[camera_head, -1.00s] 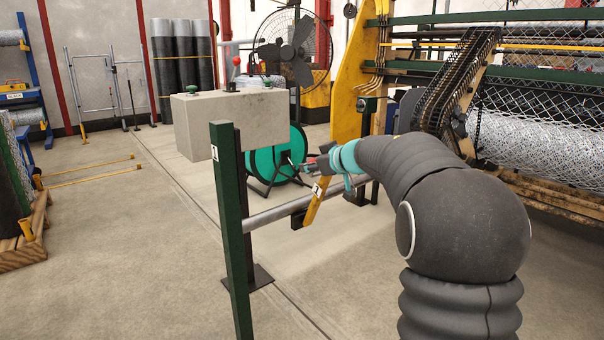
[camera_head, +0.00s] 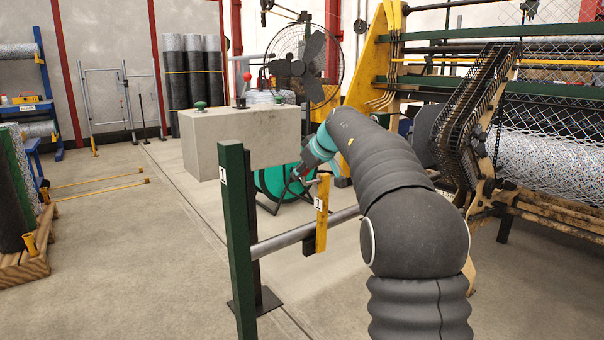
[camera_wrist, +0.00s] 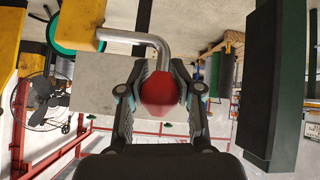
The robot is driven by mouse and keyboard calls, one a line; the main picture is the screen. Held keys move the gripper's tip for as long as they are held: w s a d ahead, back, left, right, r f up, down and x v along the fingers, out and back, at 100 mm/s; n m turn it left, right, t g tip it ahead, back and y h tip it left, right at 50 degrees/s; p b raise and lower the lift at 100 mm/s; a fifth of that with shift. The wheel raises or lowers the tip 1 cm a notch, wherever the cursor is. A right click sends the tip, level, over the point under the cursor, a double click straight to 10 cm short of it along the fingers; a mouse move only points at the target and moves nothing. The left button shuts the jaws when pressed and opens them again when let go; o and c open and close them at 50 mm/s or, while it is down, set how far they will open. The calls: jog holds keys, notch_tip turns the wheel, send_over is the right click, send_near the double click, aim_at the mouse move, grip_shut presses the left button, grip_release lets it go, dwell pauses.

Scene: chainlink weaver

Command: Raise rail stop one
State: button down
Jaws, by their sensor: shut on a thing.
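Rail stop one is the yellow plate with a "1" label (camera_head: 322,212) at the grey rail (camera_head: 285,240). It stands close to upright in the head view. Its bent metal handle (camera_wrist: 140,37) ends in a red knob (camera_wrist: 160,92), and part of the yellow plate (camera_wrist: 80,25) shows at the top left of the wrist view. My gripper (camera_head: 302,174) is shut on the red knob, with one finger on each side of it. In the head view the fingers are small and the knob is hard to make out.
A dark green post (camera_head: 235,245) labelled "1" carries the rail's near end. A concrete block (camera_head: 245,140) and a green reel (camera_head: 272,182) stand behind. The weaving machine (camera_head: 545,135) is at the right. Floor at left is mostly clear.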

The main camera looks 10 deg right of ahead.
jog(key=shift+w, duration=0.1)
dwell(0.3)
jog(key=c, duration=0.8)
grip_release()
jog(key=v, duration=1.2)
